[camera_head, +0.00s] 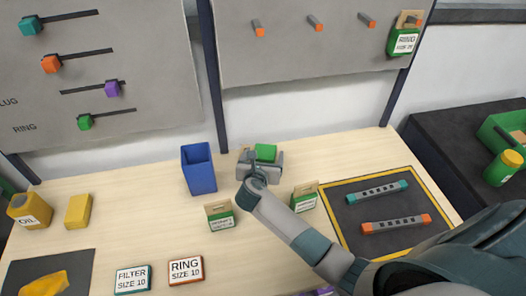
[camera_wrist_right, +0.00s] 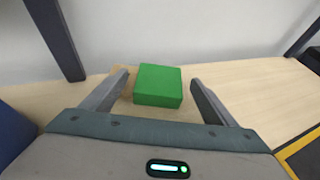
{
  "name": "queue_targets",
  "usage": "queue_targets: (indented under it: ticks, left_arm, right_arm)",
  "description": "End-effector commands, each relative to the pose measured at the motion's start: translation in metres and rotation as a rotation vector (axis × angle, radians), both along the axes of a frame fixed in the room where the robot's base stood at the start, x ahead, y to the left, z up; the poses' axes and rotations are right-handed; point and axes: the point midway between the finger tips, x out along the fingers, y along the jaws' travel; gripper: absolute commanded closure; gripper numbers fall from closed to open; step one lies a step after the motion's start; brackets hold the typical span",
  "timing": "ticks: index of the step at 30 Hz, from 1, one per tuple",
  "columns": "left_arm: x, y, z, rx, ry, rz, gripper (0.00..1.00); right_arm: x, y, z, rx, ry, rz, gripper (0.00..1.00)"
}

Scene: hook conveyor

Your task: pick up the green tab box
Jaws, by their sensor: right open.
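My right gripper (camera_head: 262,158) is open at this box. In the right wrist view the green box (camera_wrist_right: 158,85) lies between the two open fingers (camera_wrist_right: 160,84), with a gap on each side. Two green-and-white boxes with brown tabs stand on the table, one left of my right arm (camera_head: 221,216) and one right of it (camera_head: 305,197). A similar green tab box (camera_head: 404,41) hangs on the right board. My left gripper does not show.
A blue bin (camera_head: 199,169) stands left of my right gripper. A dark yellow-edged mat (camera_head: 386,205) with two bars lies at the right. Label cards RING (camera_head: 186,270) and FILTER (camera_head: 133,279) are in front. A dark post (camera_head: 214,80) rises behind the table.

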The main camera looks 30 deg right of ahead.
Motion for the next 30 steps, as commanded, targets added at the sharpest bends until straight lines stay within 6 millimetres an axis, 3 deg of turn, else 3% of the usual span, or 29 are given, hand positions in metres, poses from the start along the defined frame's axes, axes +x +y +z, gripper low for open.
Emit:
queue_targets:
  ticks: [19,25,30]
  left_arm:
    - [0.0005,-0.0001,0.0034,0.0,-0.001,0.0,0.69]
    - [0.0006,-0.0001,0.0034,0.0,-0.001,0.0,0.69]
    - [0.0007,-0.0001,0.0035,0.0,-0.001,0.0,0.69]
  right_arm:
    - [0.008,-0.006,-0.0049,0.0,0.0,0.0,0.2]
    - [0.008,-0.0059,-0.0049,0.001,0.001,0.0,0.65]
    - [0.0081,-0.006,-0.0046,0.001,-0.001,0.0,0.68]
